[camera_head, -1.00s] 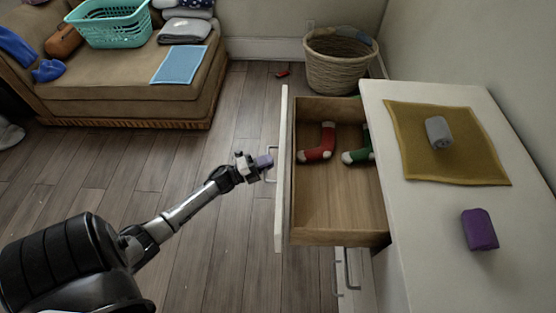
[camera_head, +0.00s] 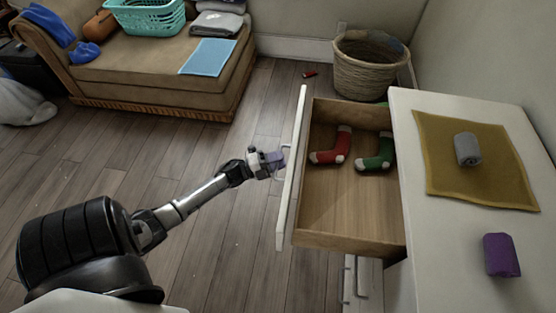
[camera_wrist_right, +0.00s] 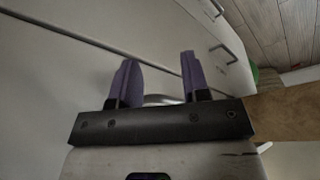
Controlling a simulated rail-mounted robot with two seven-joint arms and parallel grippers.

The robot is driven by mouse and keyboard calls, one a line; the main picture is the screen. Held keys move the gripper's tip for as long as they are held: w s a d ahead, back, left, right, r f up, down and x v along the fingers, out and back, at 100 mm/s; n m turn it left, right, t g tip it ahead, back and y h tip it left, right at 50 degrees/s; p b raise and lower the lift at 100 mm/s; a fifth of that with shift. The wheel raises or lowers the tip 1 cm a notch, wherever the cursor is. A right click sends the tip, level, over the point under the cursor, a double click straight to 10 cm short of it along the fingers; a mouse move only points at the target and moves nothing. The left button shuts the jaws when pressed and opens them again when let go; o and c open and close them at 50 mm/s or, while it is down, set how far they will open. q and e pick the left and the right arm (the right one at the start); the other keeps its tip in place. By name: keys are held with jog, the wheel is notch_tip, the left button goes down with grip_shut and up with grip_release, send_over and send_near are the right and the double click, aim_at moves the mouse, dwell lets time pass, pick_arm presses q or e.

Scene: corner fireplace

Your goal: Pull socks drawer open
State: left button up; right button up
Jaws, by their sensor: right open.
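The socks drawer (camera_head: 350,211) stands well out from the white cabinet in the head view. A red sock (camera_head: 333,146) and a green sock (camera_head: 376,152) with white ends lie inside it.
On the cabinet top (camera_head: 437,245) lie a mustard cloth (camera_head: 478,180) with a grey roll (camera_head: 467,149), and a purple roll (camera_head: 501,255). A wicker basket (camera_head: 368,72) stands behind the drawer. A sofa (camera_head: 160,75) is at the back left.

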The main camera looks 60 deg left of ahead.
pick_arm(q)
jog(key=p+v, duration=0.2)
jog(key=v, duration=1.2)
jog(key=shift+r, duration=0.1)
dwell(0.5)
